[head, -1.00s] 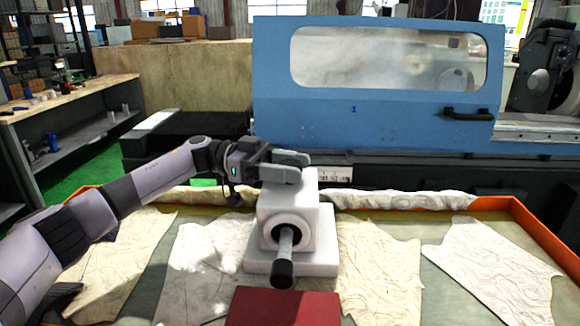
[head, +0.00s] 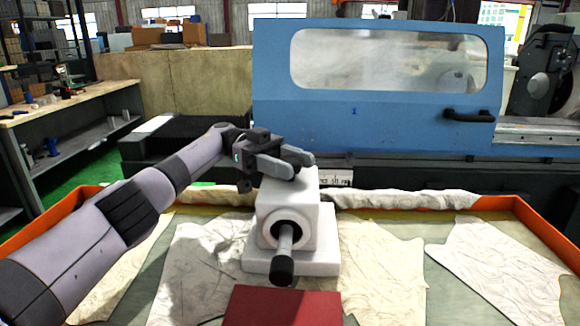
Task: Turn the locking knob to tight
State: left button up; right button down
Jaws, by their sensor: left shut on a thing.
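A white block-shaped unit (head: 290,213) stands on a white base in the middle of the tray, with a round opening in its front. A grey rod with a black end (head: 283,268) sticks out of that opening towards me. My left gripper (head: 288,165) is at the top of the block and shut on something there. The locking knob cannot be made out separately; the grey fingers cover the place where they grip. My right gripper is not in view.
An orange-rimmed tray (head: 538,228) with crumpled pale sheets (head: 495,262) surrounds the unit. A dark red block (head: 282,307) lies in front of it. Behind stands a blue machine door (head: 380,122) with a black handle (head: 468,115). The tray's right side is free of tall objects.

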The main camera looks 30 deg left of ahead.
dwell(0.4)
pick_arm(q)
jog(key=o, duration=1)
jog(key=shift+c, duration=0.2)
